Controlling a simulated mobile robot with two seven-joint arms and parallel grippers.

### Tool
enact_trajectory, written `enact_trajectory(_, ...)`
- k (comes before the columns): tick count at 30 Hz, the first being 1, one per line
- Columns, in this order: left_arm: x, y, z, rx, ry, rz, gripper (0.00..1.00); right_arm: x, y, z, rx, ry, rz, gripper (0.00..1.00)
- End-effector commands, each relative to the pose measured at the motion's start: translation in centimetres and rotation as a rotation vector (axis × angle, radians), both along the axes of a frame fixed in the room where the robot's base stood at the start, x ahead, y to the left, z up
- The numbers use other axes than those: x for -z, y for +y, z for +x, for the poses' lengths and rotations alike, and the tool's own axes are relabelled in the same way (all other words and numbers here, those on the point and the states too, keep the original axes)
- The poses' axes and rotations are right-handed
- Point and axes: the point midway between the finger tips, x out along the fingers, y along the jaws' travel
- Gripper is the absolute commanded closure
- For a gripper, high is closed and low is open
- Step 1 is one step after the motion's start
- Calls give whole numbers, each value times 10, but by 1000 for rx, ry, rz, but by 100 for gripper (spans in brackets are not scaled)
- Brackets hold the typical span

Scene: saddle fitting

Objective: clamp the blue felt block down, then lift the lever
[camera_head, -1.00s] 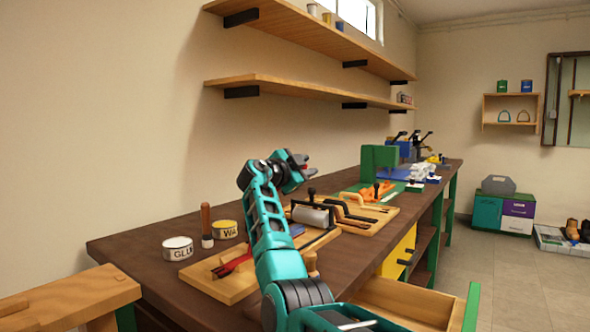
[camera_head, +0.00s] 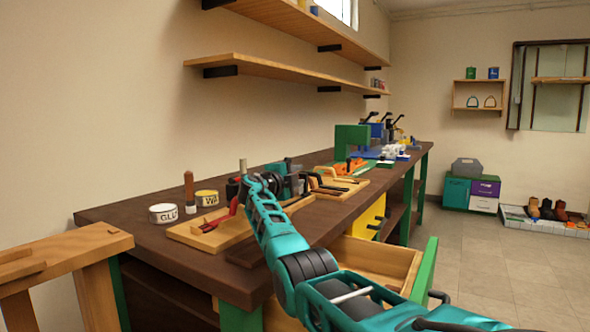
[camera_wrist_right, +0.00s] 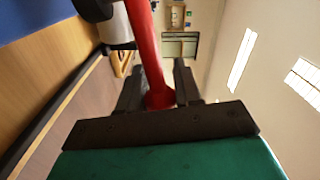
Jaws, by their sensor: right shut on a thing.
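A red handle (camera_head: 225,214), seemingly the lever, stands at a slant over the wooden tray (camera_head: 205,238) on the bench. My right gripper (camera_head: 238,188) is at its upper end. In the right wrist view the red handle (camera_wrist_right: 148,50) runs between the two fingers of my right gripper (camera_wrist_right: 158,85), which is shut on it. A blue surface (camera_wrist_right: 35,15), perhaps the blue felt block, shows at the top left there. In the head view my arm hides the block's place, and I cannot tell whether it is clamped. My left gripper is out of view.
Glue (camera_head: 163,213) and wax (camera_head: 207,198) tins and a wooden-handled brush (camera_head: 189,190) stand left of the tray. A second tool tray (camera_head: 340,187) lies farther back. An open drawer (camera_head: 375,265) juts out at the front.

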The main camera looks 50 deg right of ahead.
Motion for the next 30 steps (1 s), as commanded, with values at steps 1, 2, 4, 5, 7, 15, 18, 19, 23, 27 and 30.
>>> enact_trajectory(1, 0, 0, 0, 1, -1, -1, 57, 3, 0, 0, 0, -13, 1, 100)
enact_trajectory(2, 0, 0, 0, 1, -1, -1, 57, 5, 0, 0, 0, -21, 2, 100)
enact_trajectory(4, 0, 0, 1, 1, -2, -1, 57, 7, 0, 1, 0, -34, 3, 100)
enact_trajectory(5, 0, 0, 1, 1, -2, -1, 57, 8, 0, 1, 0, -39, 3, 100)
enact_trajectory(7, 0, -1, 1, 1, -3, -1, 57, 9, 0, 1, 0, -47, 3, 100)
enact_trajectory(15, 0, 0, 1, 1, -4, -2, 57, 10, 0, 1, 0, -53, 4, 100)
enact_trajectory(18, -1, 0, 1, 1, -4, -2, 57, 10, 0, 1, 0, -52, 2, 100)
enact_trajectory(19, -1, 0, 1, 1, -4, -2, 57, 10, 0, 1, 0, -52, 2, 100)
enact_trajectory(23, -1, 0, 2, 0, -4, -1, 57, 9, 0, 1, 0, -52, 2, 55)
enact_trajectory(27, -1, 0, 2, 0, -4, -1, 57, 9, 0, 1, 0, -52, 2, 45)
enact_trajectory(30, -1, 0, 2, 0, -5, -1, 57, 9, 0, 1, 0, -52, 1, 45)
